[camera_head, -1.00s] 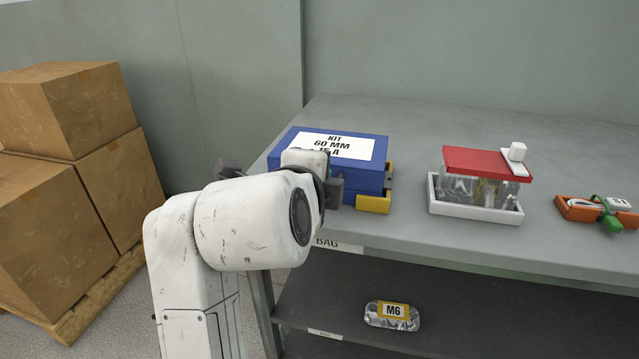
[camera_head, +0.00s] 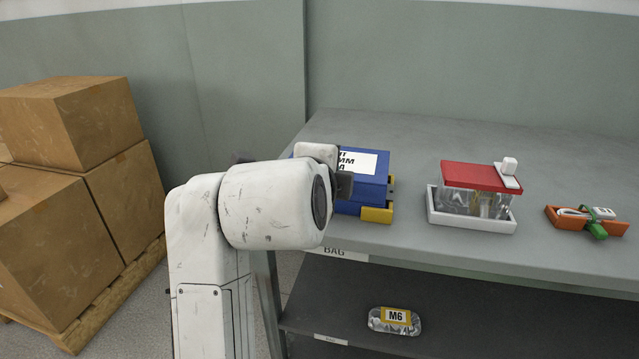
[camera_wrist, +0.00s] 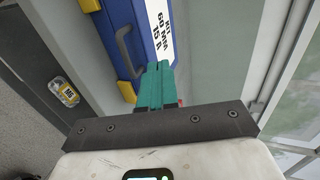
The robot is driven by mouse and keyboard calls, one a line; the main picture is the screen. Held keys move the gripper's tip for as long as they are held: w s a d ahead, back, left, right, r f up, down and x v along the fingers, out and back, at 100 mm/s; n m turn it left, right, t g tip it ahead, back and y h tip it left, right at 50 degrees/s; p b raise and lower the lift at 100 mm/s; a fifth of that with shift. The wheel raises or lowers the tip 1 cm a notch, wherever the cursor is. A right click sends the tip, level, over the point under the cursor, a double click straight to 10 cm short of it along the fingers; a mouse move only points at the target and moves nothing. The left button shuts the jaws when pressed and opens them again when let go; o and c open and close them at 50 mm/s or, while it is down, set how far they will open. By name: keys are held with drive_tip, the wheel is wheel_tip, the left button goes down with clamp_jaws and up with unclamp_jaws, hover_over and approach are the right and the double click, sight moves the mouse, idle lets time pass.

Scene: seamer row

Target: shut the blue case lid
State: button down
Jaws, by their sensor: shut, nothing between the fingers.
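The blue case (camera_head: 372,193) stands on the grey bench top in the head view, with its left part hidden behind my arm. Its lid (camera_head: 383,164), with a white label, looks flat and down on the body; a thin seam shows along the side. In the wrist view the case (camera_wrist: 116,32) shows its dark handle (camera_wrist: 124,52) and part of the label. My gripper (camera_wrist: 157,68) has its teal fingers together and empty, overlapping the case's near end in that view. I cannot tell whether they touch it. In the head view the fingers are hidden.
An M6 packet (camera_head: 394,320) lies on the lower shelf. Cartons (camera_head: 70,122) stand left.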

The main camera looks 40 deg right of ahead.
drive_tip(key=v, duration=1)
